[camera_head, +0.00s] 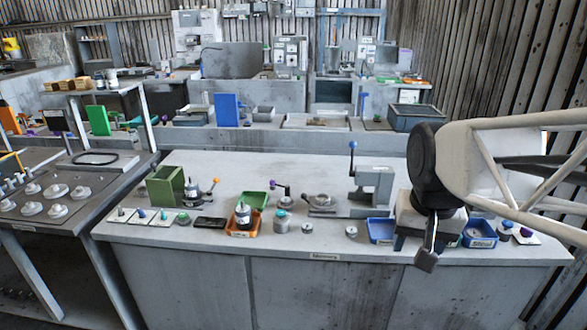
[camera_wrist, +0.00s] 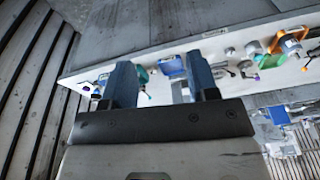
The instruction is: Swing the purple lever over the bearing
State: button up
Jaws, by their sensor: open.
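The purple lever (camera_head: 281,190) is a small dark arm with a purple knob, standing on the bench left of centre. Its purple knob shows small in the wrist view (camera_wrist: 257,77). A round grey metal piece (camera_head: 318,201) on a flat base lies just right of the lever; I cannot tell whether it is the bearing. My gripper (camera_head: 428,250) hangs over the right front of the bench, far from the lever. In the wrist view my gripper (camera_wrist: 160,72) is open, its two blue fingers apart with nothing between them.
A grey press with a blue-knobbed handle (camera_head: 352,150) stands between the lever and my arm. A green tray (camera_head: 254,199), an orange tray (camera_head: 236,230) and a blue tray (camera_head: 381,231) sit nearby. A green box (camera_head: 165,187) is at left. The bench's back strip is clear.

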jog(key=w+a+r+m+g, duration=0.1)
jog(key=w+a+r, duration=0.15)
jog(key=w, duration=0.65)
jog(key=w+a+r+m, duration=0.1)
jog(key=w+a+m, duration=0.15)
jog(key=w, duration=0.55)
jog(key=m+g+h, duration=0.1)
jog(key=m+g, duration=0.2)
jog(key=m, duration=0.3)
send_over(272, 181)
jog(key=w, duration=0.2)
notch_tip(272, 181, down, 19)
jog(key=shift+a, duration=0.45)
jog(key=shift+s+d+f, duration=0.15)
jog(key=shift+s+f, duration=0.05)
jog(key=shift+f, duration=1.05)
jog(key=shift+s+d+f, duration=0.15)
jog(key=shift+s+f, duration=0.1)
jog(key=shift+f, duration=1)
jog(key=shift+s+d+f, duration=0.15)
jog(key=shift+s+f, duration=0.05)
jog(key=shift+f, duration=1.05)
jog(key=c, duration=0.9)
jog(key=shift+o, duration=0.2)
